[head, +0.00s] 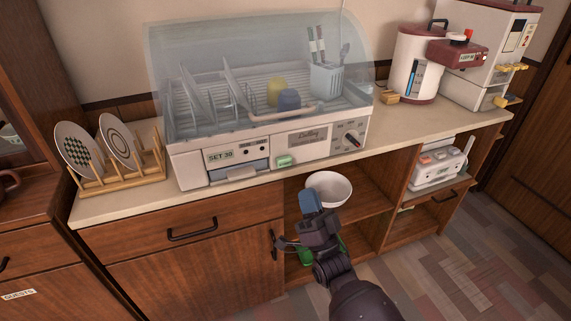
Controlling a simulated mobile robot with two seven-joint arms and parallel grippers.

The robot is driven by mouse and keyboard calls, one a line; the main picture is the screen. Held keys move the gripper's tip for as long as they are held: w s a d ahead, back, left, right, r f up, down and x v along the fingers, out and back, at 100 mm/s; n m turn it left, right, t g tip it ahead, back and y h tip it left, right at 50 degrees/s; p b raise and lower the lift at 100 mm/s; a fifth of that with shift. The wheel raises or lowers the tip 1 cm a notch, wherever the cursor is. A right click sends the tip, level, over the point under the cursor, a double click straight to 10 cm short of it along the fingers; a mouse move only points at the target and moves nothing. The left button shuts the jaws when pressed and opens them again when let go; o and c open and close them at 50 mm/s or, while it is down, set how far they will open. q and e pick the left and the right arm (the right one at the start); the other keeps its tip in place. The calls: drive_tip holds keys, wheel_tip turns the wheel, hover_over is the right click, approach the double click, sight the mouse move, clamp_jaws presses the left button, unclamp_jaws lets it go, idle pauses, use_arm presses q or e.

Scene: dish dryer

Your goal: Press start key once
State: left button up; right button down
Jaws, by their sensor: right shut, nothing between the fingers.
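The dish dryer (190,160) stands on the counter with a clear cover over its rack. A green key (284,161) sits on the lower middle of its front; I take it for the start key, but its lettering is too small to read. My right gripper (311,199), with blue fingertips, is shut and empty. In the picture it is below and slightly right of the green key, apart from it, in front of the open shelf. My left gripper is out of view.
The dryer front also has a "SET 30" display (220,155) and a dark dial (353,138). A white bowl (335,187) is beside my right gripper in the picture. A wooden plate rack (118,180) stands left; a rice dispenser (415,62) stands right.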

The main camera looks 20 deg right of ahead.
sight(284, 162)
use_arm(q)
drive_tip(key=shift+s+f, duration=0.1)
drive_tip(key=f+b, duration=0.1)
drive_tip(key=b, duration=0.1)
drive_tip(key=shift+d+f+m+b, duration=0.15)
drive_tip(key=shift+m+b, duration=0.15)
drive_tip(key=shift+b, duration=0.05)
use_arm(e)
drive_tip(key=w, duration=0.8)
drive_tip(key=shift+w+a, duration=0.15)
drive_tip(key=shift+w, duration=0.25)
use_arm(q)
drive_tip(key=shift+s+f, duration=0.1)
use_arm(e)
drive_tip(key=shift+w, duration=0.1)
idle(1.3)
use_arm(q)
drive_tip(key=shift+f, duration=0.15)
use_arm(e)
drive_tip(key=shift+w, duration=0.35)
